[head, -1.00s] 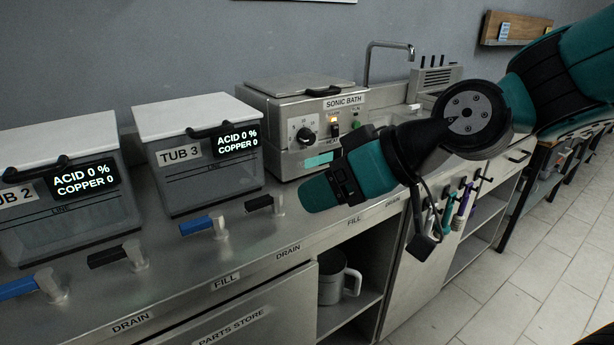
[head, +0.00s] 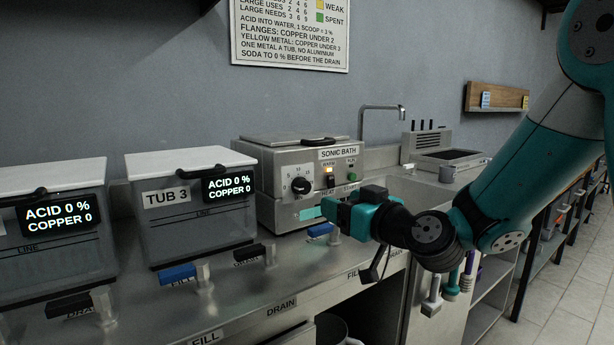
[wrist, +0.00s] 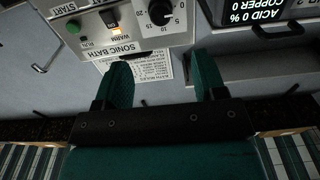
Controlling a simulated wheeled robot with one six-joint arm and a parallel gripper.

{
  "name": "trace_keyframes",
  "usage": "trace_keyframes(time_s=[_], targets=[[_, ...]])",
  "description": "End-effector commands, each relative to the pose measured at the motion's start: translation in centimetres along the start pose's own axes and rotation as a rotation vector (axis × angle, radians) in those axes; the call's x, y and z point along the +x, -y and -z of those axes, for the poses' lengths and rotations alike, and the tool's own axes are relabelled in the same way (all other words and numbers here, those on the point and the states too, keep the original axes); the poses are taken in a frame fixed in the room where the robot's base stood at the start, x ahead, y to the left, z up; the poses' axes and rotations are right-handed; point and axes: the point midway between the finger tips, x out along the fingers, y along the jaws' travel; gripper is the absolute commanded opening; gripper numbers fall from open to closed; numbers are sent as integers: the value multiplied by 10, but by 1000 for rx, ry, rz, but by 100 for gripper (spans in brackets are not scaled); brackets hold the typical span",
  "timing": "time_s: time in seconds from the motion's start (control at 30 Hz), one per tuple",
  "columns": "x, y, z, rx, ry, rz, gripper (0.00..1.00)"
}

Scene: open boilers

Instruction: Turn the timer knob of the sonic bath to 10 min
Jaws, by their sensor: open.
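The sonic bath (head: 283,160) is a steel box on the bench with a closed lid. Its round black timer knob (head: 300,186) is at the left of the front panel, within a printed scale. In the wrist view the panel is upside down and the knob (wrist: 160,11) is at the top, partly cut off, with 0 to 20 around it. I cannot read its pointer surely. My gripper (head: 332,209) is in front of the bath, low and right of the knob. In the wrist view my gripper (wrist: 164,82) is open and empty, with the knob beyond the fingers, apart from them.
An orange WARM lamp (head: 329,170) is lit above a switch, beside a green button (head: 352,177). Tub 3 (head: 190,205) stands left of the bath. Blue and black valve handles (head: 178,274) line the bench front. A sink tap (head: 382,108) is behind, right.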

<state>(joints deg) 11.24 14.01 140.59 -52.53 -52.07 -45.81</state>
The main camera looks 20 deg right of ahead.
Motion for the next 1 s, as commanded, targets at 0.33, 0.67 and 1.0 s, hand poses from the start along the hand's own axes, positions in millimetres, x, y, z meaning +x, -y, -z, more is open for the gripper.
trace_keyframes(time_s=[0.33, 0.67, 1.0], targets=[[63, 1, 6, 2, 4, 3, 64], [107, 1, 5, 1, 2, 2, 64], [121, 0, -1, 0, 1, 0, 64]])
